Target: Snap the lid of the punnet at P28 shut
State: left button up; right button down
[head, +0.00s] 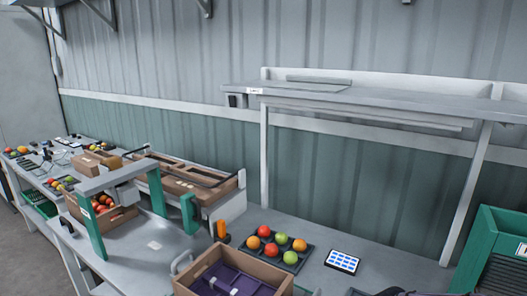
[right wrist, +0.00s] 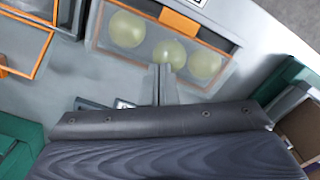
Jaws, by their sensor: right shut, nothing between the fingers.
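In the right wrist view a clear punnet (right wrist: 120,57) with an orange band along its far side holds several pale yellow-green round fruits, seen through hazy clear plastic. I cannot tell whether its lid is fully latched, and I cannot read a P28 mark. My right gripper (right wrist: 165,68) is shut and empty, with its narrow grey fingertips at the near edge of the punnet, overlapping it in the picture. Whether they touch it I cannot tell. I cannot make out the punnet in the head view. My left gripper is not in view.
In the head view a dark tray (head: 308,249) of red, orange and green tomatoes stands on the bench beside a tablet (head: 342,262) and a cardboard box (head: 190,280) with a purple insert. A raised shelf (head: 380,101) spans the bench. A green crate (head: 475,245) stands right.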

jog(key=shift+r, duration=0.1)
notch_tip(320, 180, up, 7)
jog(key=p, duration=0.5)
jog(key=shift+p, duration=0.3)
jog(key=s+a+r+m+t+y, duration=0.1)
jog(key=s+r+t+y, duration=0.2)
jog(key=s+r, duration=0.6)
jog(key=s+t, duration=0.2)
jog(key=shift+s+r+t+y, duration=0.3)
jog(key=shift+s+r+y, duration=0.1)
jog(key=shift+m, duration=0.3)
